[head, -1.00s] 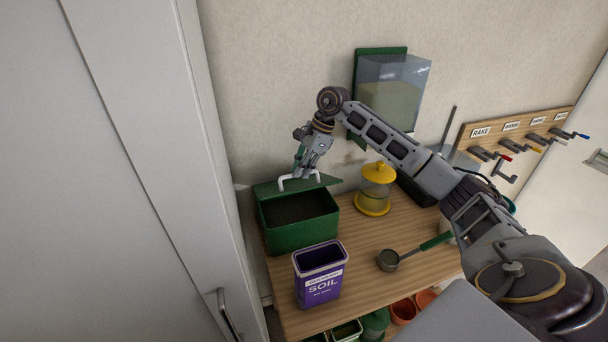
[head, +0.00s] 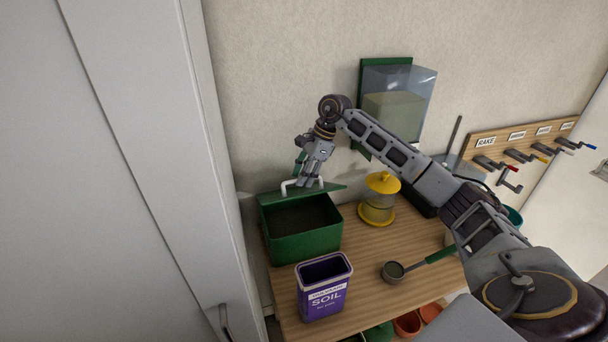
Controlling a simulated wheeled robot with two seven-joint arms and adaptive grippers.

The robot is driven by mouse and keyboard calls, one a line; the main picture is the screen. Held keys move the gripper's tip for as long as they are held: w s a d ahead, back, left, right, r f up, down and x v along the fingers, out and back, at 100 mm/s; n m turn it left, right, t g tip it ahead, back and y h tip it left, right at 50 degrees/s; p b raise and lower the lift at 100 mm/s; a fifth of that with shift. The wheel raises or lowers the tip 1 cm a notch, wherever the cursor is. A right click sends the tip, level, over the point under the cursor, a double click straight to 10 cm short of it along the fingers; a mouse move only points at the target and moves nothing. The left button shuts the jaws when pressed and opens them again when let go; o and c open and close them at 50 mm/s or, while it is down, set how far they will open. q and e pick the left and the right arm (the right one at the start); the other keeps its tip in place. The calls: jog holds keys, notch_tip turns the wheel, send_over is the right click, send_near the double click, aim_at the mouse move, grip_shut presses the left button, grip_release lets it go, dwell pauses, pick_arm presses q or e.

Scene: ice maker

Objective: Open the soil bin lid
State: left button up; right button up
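The green bin (head: 306,246) stands at the back left of the wooden bench, with dark soil-like contents showing inside. Its green lid (head: 325,193) is raised and tilted up at the rear edge, so the top is uncovered. A white handle (head: 288,184) is on the lid. My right gripper (head: 308,181) points down at the handle from behind and above the lid. Its fingertips are at the handle, but they are too small to tell whether they close on it. My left gripper is not in view.
A purple soil container (head: 323,291) stands in front of the bin. A yellow-topped jar (head: 379,199) and a green-handled scoop (head: 420,263) are to the right. A clear dispenser (head: 402,100) hangs on the wall behind my arm. A grey cabinet (head: 120,170) fills the left.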

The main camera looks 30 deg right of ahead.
jog(key=shift+s+r, duration=0.35)
jog(key=shift+r, duration=0.1)
jog(key=shift+d+r, duration=0.25)
jog(key=shift+r, duration=0.15)
jog(key=v, duration=1)
jog(key=shift+r, duration=0.25)
jog(key=shift+f, duration=0.1)
